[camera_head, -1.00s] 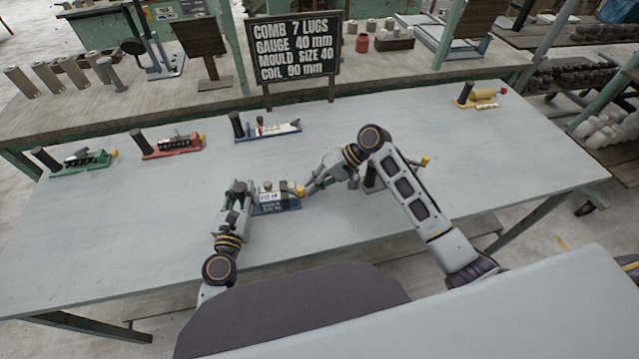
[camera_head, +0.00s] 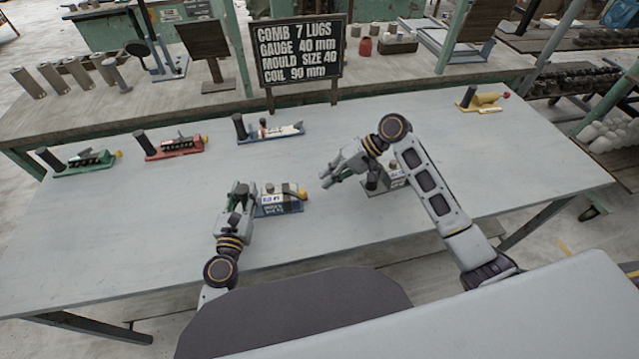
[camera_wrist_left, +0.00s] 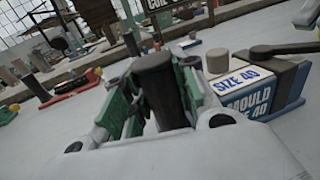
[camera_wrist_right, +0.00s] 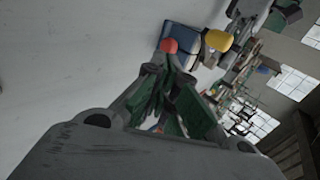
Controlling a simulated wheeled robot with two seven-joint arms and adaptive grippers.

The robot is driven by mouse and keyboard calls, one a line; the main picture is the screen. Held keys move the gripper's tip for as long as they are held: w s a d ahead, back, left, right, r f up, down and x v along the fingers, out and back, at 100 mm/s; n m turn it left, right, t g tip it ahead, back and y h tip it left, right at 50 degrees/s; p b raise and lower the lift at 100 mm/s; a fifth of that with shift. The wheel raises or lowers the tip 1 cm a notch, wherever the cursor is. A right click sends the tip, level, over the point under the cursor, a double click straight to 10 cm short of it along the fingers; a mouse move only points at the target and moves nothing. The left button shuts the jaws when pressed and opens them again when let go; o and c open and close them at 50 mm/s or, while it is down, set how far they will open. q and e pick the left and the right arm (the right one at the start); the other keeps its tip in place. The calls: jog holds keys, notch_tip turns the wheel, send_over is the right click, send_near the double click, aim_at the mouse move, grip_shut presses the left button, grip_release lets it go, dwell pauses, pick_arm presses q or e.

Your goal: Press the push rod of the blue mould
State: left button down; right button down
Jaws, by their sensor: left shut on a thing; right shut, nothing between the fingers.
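The blue mould (camera_head: 282,208) stands on the table with a white size label, also in the left wrist view (camera_wrist_left: 262,103). A yellow knob (camera_head: 302,194) is at its right end; it shows in the right wrist view (camera_wrist_right: 218,40) beside a red knob (camera_wrist_right: 170,46). How far the rod is in, I cannot tell. My left gripper (camera_head: 240,190) is shut on the mould's dark upright handle (camera_wrist_left: 160,90). My right gripper (camera_head: 326,181) is shut and empty, to the right of the yellow knob and apart from it.
A grey mould (camera_head: 394,178) stands partly behind my right arm. Green (camera_head: 85,163), red (camera_head: 175,148) and white-and-blue (camera_head: 270,132) moulds line the back left; a yellow one (camera_head: 483,101) is at the back right. A lettered board (camera_head: 300,50) stands behind. The table's front left is clear.

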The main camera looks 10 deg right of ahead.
pick_arm(q)
jog(key=shift+f, duration=0.3)
pick_arm(e)
jog(key=shift+v, duration=2.2)
pick_arm(q)
jog(key=c, duration=1.4)
grip_release()
jog(key=shift+c, duration=0.2)
jog(key=o, duration=0.4)
jog(key=shift+r, duration=0.2)
jog(key=shift+s, duration=0.1)
jog(key=shift+v, duration=5.85)
jog(key=shift+a, duration=0.1)
